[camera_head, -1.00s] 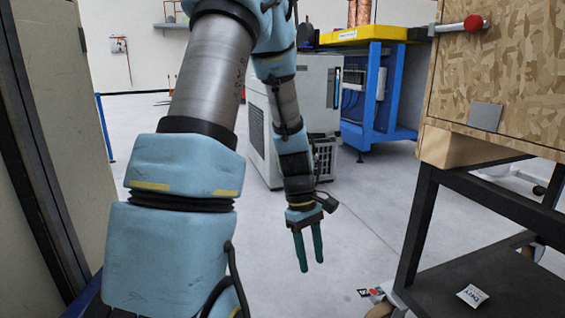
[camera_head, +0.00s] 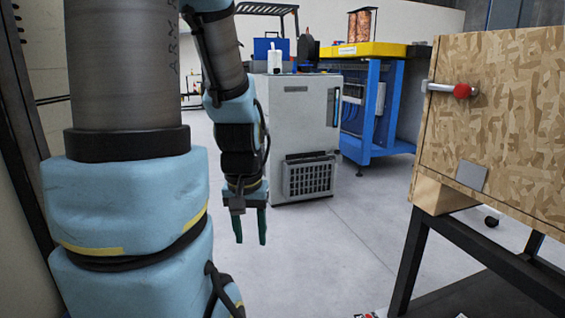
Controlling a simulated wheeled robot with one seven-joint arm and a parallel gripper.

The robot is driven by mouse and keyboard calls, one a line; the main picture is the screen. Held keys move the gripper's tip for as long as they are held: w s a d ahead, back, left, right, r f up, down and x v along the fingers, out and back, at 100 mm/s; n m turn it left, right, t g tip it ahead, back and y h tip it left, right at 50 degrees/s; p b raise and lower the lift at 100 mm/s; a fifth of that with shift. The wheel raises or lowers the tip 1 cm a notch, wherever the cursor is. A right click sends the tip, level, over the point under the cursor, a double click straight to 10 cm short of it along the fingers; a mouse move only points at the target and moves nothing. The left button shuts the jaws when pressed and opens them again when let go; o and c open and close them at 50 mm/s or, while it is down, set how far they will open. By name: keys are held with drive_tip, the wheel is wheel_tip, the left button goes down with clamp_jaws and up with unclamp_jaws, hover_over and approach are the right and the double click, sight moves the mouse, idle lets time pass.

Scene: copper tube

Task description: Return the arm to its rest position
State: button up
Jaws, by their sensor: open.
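My gripper (camera_head: 249,226) hangs fingers-down in the middle left of the head view, its two dark green fingers slightly apart with nothing between them. My arm (camera_head: 125,190) fills the left side of the view in light blue and grey. The forearm comes down from the top behind the large near links. The gripper is over the open floor, clear of the things around it in the picture. The upper joints of my arm are cut off by the frame's top edge.
A grey cabinet (camera_head: 311,115) with a vent stands behind my gripper. A blue bench with a yellow top (camera_head: 365,49) is farther back. A wooden box (camera_head: 500,120) on a black stand (camera_head: 415,250) is at right. Grey floor (camera_head: 330,260) between is free.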

wheel_tip(320, 180, up, 29)
drive_tip(key=p, duration=2.6)
drive_tip(key=shift+p, duration=0.4)
